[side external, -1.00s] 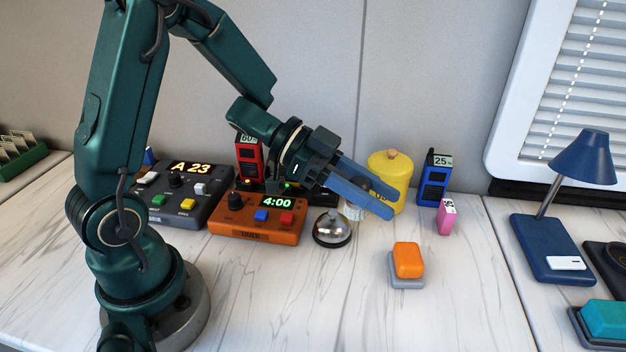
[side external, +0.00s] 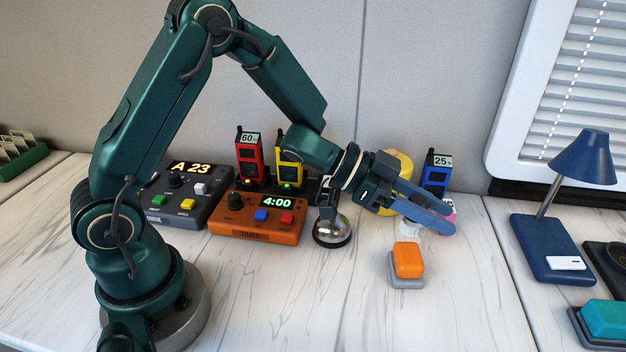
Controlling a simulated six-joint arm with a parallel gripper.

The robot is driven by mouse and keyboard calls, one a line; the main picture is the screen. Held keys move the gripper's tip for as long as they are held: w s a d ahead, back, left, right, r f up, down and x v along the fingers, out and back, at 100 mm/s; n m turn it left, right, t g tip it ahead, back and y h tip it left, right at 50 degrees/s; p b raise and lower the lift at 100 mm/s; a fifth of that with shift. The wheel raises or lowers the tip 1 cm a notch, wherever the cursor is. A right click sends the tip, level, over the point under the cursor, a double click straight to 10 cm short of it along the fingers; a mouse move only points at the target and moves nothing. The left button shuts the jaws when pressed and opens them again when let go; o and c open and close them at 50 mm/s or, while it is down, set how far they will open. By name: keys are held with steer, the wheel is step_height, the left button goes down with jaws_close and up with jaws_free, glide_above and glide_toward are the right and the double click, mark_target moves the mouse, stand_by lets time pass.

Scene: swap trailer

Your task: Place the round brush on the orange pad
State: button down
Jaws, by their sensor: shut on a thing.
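My gripper (side external: 430,212) has blue fingers and is shut on a small whitish thing, which I take for the round brush (side external: 411,227). Only its pale lower part shows below the fingers; the rest is hidden behind them. In the picture it is just above the orange pad, and it looks held off the table. The orange pad (side external: 408,260) is a rounded orange block on a grey base, flat on the white marbled table. Its top is bare.
A silver dome (side external: 332,228) stands left of the pad. An orange timer box (side external: 258,232) and dark panel (side external: 182,209) are further left. Radios, a yellow canister (side external: 398,160) and a pink item (side external: 449,208) stand behind. A blue lamp (side external: 552,250) is right. Table in front is clear.

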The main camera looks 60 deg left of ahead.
mark_target(422, 233)
steer(key=shift+d+f, duration=0.2)
steer(key=shift+f, duration=0.95)
steer(key=shift+d+f, duration=0.2)
steer(key=shift+f, duration=0.95)
steer(key=shift+f, duration=0.1)
steer(key=c, duration=0.5)
jaws_free()
